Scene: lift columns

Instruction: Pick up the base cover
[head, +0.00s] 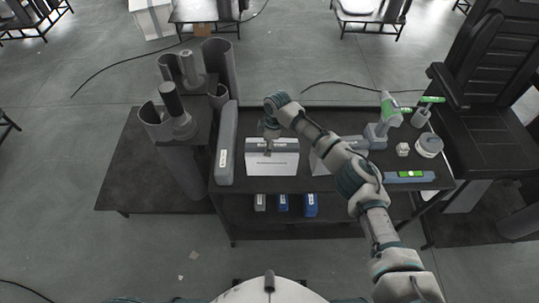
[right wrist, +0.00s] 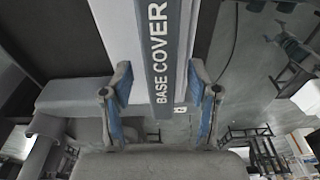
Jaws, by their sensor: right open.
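The base cover (head: 272,163) is a box with a white front and a dark grey top edge, standing on the dark table's upper shelf. In the right wrist view its dark strip (right wrist: 162,55) reads "BASE COVER". My right gripper (head: 268,140) is over the box's top edge. Its fingers are open, one on each side of the strip, with gaps still visible (right wrist: 160,90). The gripper hides part of the top edge in the head view. My left gripper is not in view.
A tall grey case (head: 226,150) stands close left of the cover. Another white box (head: 319,164) is to the right, partly behind my arm. Small boxes (head: 310,205) sit below.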

